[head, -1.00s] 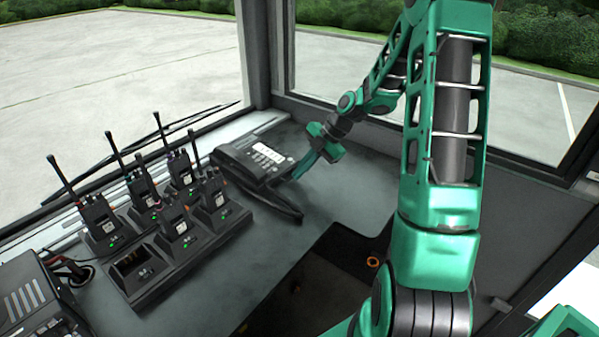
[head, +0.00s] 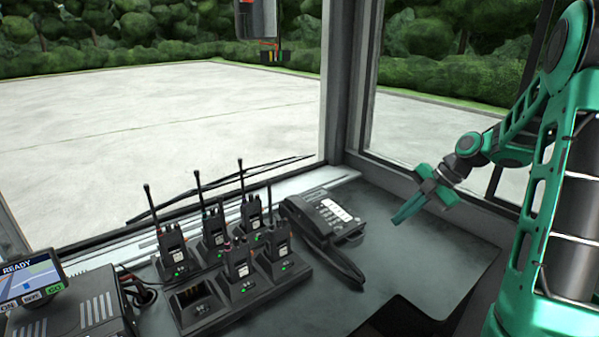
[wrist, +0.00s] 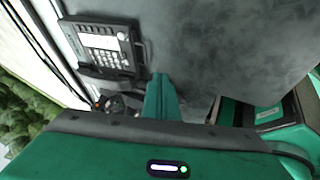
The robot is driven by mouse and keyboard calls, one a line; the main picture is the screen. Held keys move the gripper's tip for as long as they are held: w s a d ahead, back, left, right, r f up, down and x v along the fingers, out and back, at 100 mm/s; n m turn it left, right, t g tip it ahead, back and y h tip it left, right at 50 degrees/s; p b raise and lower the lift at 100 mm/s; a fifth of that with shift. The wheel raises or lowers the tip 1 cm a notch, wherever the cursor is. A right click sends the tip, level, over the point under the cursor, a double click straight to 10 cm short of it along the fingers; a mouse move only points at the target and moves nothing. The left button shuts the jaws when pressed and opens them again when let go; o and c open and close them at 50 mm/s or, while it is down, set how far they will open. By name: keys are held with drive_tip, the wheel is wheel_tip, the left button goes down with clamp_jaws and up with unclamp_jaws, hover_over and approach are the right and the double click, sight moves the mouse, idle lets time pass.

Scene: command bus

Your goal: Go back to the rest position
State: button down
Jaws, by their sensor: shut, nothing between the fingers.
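My gripper (head: 408,212) is at the end of my green arm, above the grey counter to the right of the desk phone. Its fingers are together and hold nothing. In the wrist view the closed fingers (wrist: 160,97) point toward the counter, with the phone (wrist: 103,43) beyond them to the upper left. My gripper is apart from both.
A charger rack (head: 212,312) holds several radios, with one front-left slot empty. A device with a screen reading READY (head: 32,275) stands at the left. The windshield and window pillar (head: 350,80) border the counter (head: 440,250), which is clear right of the phone.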

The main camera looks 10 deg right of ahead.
drive_tip(key=s+a+r+m+g+h, duration=0.1)
drive_tip(key=s+a+r+m+h, duration=0.1)
drive_tip(key=s+m, duration=1.2)
drive_tip(key=s+a+r+m+g+h, duration=0.1)
drive_tip(key=s+a+m+h, duration=0.1)
drive_tip(key=s+m, duration=1.2)
drive_tip(key=shift+s+r+g+h, duration=0.4)
drive_tip(key=shift+s+h, duration=0.5)
drive_tip(key=shift+s, duration=0.3)
